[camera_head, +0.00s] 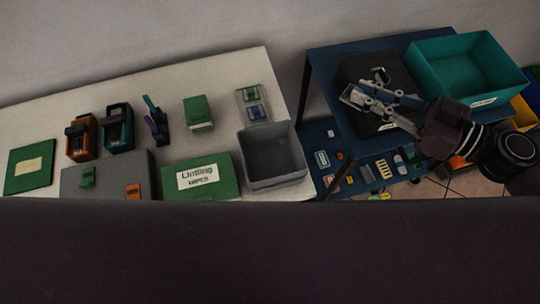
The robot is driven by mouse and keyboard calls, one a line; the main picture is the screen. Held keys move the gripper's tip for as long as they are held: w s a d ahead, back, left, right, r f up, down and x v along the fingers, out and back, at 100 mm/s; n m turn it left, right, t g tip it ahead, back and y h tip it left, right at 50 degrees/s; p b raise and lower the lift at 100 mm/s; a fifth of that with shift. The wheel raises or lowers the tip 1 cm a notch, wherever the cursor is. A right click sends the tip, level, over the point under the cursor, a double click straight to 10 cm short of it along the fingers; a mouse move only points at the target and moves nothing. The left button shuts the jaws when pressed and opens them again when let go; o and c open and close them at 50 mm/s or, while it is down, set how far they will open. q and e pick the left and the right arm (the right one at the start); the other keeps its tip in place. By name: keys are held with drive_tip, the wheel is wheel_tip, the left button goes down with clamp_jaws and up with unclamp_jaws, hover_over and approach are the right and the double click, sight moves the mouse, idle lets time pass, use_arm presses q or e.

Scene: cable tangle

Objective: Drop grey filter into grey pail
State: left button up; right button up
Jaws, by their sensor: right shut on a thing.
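The grey pail (298,160) is an open square container at the right end of the pale table. My right gripper (362,94) reaches in from the right, over a black tray on the blue table, to the right of the pail and apart from it. It is shut on a small grey thing at its fingertips, which I take to be the grey filter; the fingers and dark tray make its outline hard to tell. The pail looks empty inside. My left gripper is not in view.
A teal bin (470,72) stands behind my right arm. The black tray (355,72) lies under the gripper. Green boxes, a grey case (105,182) and several small items cover the pale table (215,78). Small coloured parts lie on a lower blue shelf.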

drive_tip(key=shift+f, duration=0.1)
drive_tip(key=shift+f+p, duration=0.3)
drive_tip(key=shift+p, duration=0.05)
drive_tip(key=s+a+f+p, duration=0.25)
drive_tip(key=a+f, duration=0.25)
drive_tip(key=a, duration=0.3)
drive_tip(key=s+a+f+p, duration=0.1)
drive_tip(key=a+f+p, duration=0.25)
drive_tip(key=a, duration=0.35)
wheel_tip(320, 180, down, 7)
drive_tip(key=b, duration=0.7)
drive_tip(key=shift+r, duration=0.2)
drive_tip(key=shift+s, duration=0.1)
drive_tip(key=o, duration=0.9)
drive_tip(key=shift+c, duration=0.2)
